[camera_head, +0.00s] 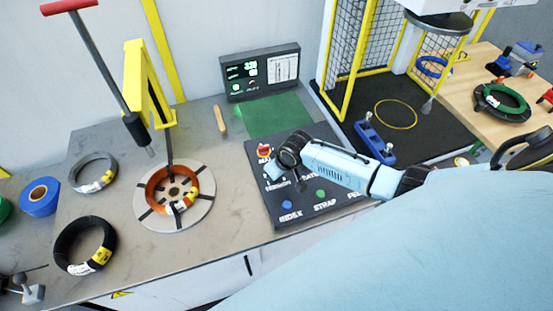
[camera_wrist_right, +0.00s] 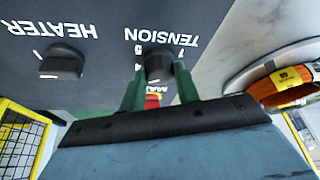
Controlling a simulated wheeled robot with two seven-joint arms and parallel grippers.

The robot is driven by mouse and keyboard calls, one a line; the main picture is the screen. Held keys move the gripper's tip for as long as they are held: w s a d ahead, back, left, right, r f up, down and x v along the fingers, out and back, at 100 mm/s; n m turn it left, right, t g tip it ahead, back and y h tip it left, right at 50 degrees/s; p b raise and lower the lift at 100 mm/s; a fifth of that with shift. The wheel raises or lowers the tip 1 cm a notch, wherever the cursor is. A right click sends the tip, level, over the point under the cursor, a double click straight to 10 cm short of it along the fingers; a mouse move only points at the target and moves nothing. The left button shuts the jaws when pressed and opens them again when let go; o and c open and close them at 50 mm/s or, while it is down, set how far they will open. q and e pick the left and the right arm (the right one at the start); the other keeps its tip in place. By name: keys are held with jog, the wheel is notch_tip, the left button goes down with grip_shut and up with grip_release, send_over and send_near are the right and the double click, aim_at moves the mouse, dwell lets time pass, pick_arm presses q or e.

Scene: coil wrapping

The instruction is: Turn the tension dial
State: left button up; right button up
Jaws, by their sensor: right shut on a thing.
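The tension dial (camera_wrist_right: 158,64) is a dark round knob under the TENSION label on the dark control panel (camera_head: 258,160). My right gripper (camera_wrist_right: 160,75) has its two green fingers on either side of the dial, shut on it. In the head view my right gripper (camera_head: 280,172) reaches over the panel from the right and hides the dial. I cannot read where the dial points. My left gripper does not show.
The heater knob (camera_wrist_right: 62,62) sits beside the dial. A red button (camera_head: 264,150), a blue button (camera_head: 287,204) and a green button (camera_head: 320,194) are on the panel. The turntable (camera_head: 148,218) with an orange coil (camera_head: 155,195) stands to the left. A display (camera_head: 260,72) is behind.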

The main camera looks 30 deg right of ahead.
jog(key=o, duration=1)
jog(key=shift+c, duration=0.2)
jog(key=shift+r, duration=0.1)
jog(key=shift+s+r, duration=0.2)
jog(key=shift+r, duration=0.35)
jog(key=v, duration=1.2)
jog(key=shift+d, duration=0.1)
